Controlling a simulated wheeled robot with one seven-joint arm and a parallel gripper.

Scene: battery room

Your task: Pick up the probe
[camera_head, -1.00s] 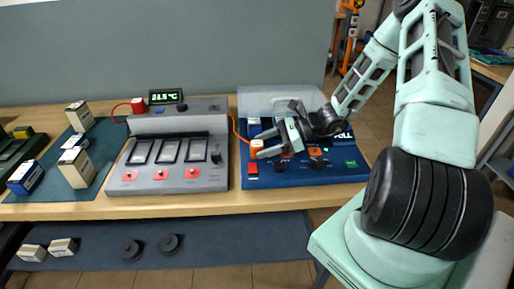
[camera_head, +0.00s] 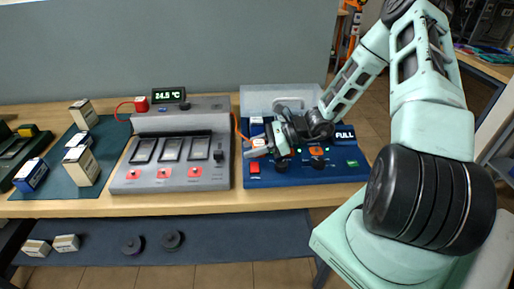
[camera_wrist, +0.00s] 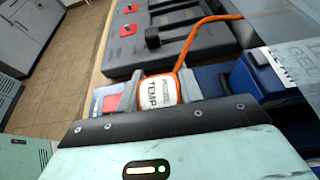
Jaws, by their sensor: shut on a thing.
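The probe (camera_wrist: 159,91) is a small block with a white label reading TEMP and an orange rim, with an orange cable leading off it. In the wrist view it sits between the two grey fingers of my gripper (camera_wrist: 158,92), which is shut on it. In the head view my gripper (camera_head: 262,145) is over the left part of the blue charger, and the probe (camera_head: 258,142) shows only partly at the fingertips. I cannot tell whether the probe still touches the charger.
The blue charger (camera_head: 345,171) has a sign reading FULL. The grey charger (camera_head: 215,178) with three bays stands to its left. A display (camera_head: 168,95) reads 24.5 °C. Several boxed batteries (camera_head: 83,165) stand on the green mat. An orange cable (camera_wrist: 190,40) runs across the grey charger's side.

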